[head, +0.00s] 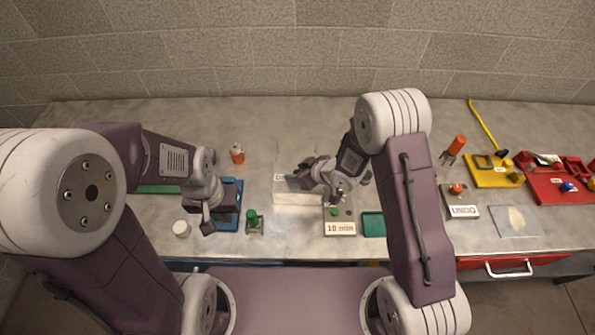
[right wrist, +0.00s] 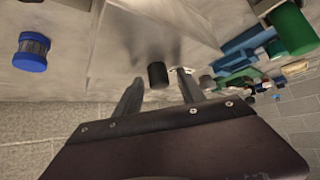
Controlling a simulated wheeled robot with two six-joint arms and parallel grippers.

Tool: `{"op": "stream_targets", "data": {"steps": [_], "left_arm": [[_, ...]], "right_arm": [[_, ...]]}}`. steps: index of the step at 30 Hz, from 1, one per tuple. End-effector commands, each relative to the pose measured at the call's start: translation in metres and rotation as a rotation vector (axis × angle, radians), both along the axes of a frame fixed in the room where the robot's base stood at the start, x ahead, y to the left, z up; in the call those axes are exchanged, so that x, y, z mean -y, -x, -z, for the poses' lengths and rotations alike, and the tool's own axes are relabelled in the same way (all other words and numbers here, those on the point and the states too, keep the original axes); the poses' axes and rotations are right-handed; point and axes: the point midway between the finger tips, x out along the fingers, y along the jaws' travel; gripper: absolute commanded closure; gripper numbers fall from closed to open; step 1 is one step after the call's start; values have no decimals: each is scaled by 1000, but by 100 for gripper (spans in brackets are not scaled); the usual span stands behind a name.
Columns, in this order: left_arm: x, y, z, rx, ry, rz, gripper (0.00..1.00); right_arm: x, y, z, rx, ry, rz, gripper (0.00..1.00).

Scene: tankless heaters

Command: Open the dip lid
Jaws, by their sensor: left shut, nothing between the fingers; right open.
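A pale box (head: 298,198), its label partly hidden and starting with "D", stands mid-table in the head view. My right gripper (head: 305,172) is over its top and hides much of the lid. In the right wrist view a pale flat panel (right wrist: 125,40) lies beyond the open fingers (right wrist: 160,78). A short black knob (right wrist: 157,73) shows between the fingertips; I cannot tell whether they touch it. My left gripper (head: 207,224) is shut and empty, near a blue tray at the left.
The blue tray (head: 232,215), a green-capped item (head: 252,221) and a white round item (head: 181,228) are near my left gripper. A "10 min" block (head: 340,228) and green tray (head: 374,224) stand right of the box. An orange-topped bottle (head: 237,153) stands behind.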

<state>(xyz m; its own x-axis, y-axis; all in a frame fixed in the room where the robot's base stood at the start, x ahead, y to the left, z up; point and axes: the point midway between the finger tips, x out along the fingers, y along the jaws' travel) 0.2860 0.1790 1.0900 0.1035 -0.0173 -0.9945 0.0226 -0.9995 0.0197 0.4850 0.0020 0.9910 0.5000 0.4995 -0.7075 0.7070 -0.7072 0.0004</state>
Motion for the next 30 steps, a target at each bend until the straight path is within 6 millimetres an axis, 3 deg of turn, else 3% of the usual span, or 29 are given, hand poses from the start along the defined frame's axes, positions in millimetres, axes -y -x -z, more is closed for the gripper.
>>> {"op": "stream_targets", "data": {"steps": [2,6,7,30], "left_arm": [[0,0,0,0,0,0,100],[0,0,0,0,0,0,100],[0,0,0,0,0,0,100],[0,0,0,0,0,0,100]], "right_arm": [[0,0,0,0,0,0,59],[0,0,0,0,0,0,98],[0,0,0,0,0,0,100],[1,1,0,-3,2,1,100]]}}
